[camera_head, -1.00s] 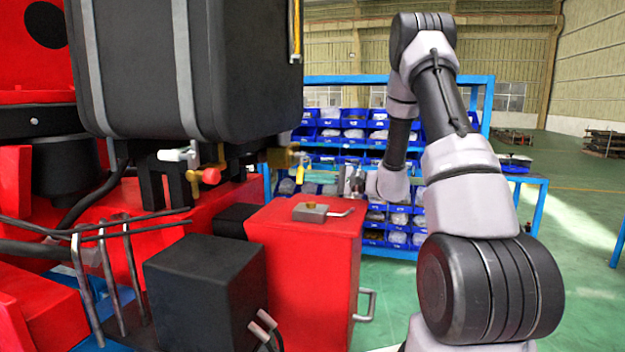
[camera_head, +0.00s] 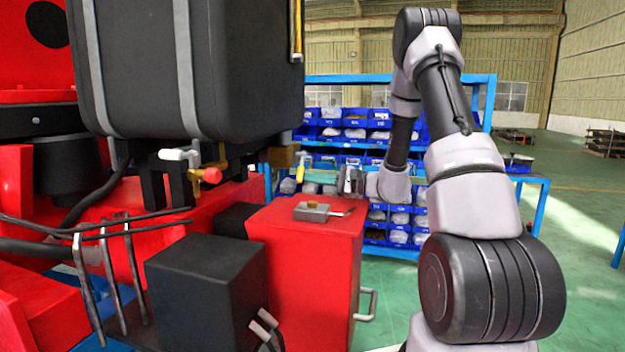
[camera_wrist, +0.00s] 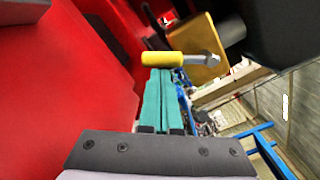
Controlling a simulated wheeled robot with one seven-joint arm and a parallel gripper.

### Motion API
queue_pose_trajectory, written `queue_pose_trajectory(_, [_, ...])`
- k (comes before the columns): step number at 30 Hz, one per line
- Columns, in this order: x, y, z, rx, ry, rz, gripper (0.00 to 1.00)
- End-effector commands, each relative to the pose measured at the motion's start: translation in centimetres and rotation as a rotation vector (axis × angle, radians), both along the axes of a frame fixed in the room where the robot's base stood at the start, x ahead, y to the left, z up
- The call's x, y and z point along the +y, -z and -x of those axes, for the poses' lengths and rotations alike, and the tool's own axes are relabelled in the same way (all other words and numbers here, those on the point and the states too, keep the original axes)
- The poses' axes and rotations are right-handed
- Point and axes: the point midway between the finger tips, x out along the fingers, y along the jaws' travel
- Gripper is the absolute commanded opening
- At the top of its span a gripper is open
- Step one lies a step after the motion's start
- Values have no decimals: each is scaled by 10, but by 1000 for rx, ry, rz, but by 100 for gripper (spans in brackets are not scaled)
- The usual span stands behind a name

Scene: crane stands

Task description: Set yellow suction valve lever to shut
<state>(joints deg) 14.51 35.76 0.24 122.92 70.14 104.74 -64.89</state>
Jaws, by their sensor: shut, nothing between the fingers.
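The yellow lever (camera_wrist: 178,60) shows in the wrist view as a yellow grip lying nearly level, with a metal stem at its right end. A brass-coloured valve body (camera_wrist: 194,62) is behind it. My gripper (camera_wrist: 160,74) has its teal fingers together with nothing between them. The fingertips are at the lower side of the yellow grip, touching or very close; I cannot tell which. In the head view the lever (camera_head: 300,169) is a small yellow patch left of my gripper (camera_head: 307,174), beside the brass valve (camera_head: 281,157) under the black tank.
The black tank (camera_head: 190,70) hangs above the valve. A red cabinet (camera_head: 310,265) with a small grey latch block (camera_head: 312,212) stands below. A red-tipped tap (camera_head: 210,175) is at left. Blue bin shelves (camera_head: 355,130) stand behind; open floor is at right.

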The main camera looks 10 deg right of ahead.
Motion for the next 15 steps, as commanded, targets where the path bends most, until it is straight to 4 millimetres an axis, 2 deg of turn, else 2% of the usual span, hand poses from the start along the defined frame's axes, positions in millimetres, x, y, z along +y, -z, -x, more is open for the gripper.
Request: queue_pose_trajectory(15, [15, -15, 24, 408, -2, -236, 0])
